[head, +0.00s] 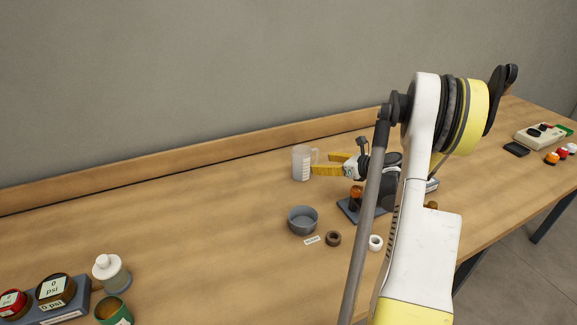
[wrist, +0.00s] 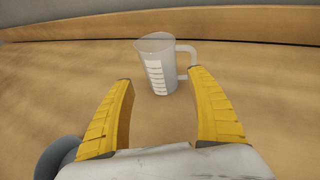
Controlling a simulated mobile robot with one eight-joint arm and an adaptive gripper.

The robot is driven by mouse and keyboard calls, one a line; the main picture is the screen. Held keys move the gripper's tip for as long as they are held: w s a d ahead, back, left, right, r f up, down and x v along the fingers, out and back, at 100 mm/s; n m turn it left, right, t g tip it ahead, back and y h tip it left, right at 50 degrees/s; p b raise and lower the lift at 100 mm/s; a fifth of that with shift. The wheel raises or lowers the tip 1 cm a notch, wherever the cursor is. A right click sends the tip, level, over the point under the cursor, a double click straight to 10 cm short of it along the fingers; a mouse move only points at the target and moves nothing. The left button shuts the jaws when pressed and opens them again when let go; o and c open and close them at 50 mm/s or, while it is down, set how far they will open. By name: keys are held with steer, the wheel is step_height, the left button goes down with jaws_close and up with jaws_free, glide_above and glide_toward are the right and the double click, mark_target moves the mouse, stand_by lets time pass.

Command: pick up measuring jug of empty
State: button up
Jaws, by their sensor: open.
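The measuring jug (head: 301,163) is translucent grey with a white graduated label and a handle. It stands upright on the table toward the back board and looks empty. In the wrist view the jug (wrist: 157,68) is ahead of my gripper, its handle to the right. My gripper (head: 322,164) has yellow fingers and is open. In the wrist view the fingers of my gripper (wrist: 163,78) are spread wide, with the jug's lower part between and just beyond the tips. I cannot tell whether a finger touches the handle.
A grey bowl (head: 302,221), a brown ring (head: 333,239) and a white ring (head: 376,243) lie in front of the jug. A dark tray (head: 349,210) with an amber bottle is below my gripper. A white-topped bottle (head: 110,271) stands at lower left. The table left of the jug is clear.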

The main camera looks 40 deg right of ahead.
mark_target(310, 162)
steer(key=b+x, duration=0.1)
steer(key=x, duration=0.4)
steer(key=shift+d+f, duration=0.15)
steer(key=b+x, duration=0.3)
steer(key=x, duration=0.2)
steer(key=shift+w+a+f, duration=0.2)
steer(key=shift+w, duration=0.1)
steer(key=shift+r, duration=0.1)
steer(key=c, duration=0.9)
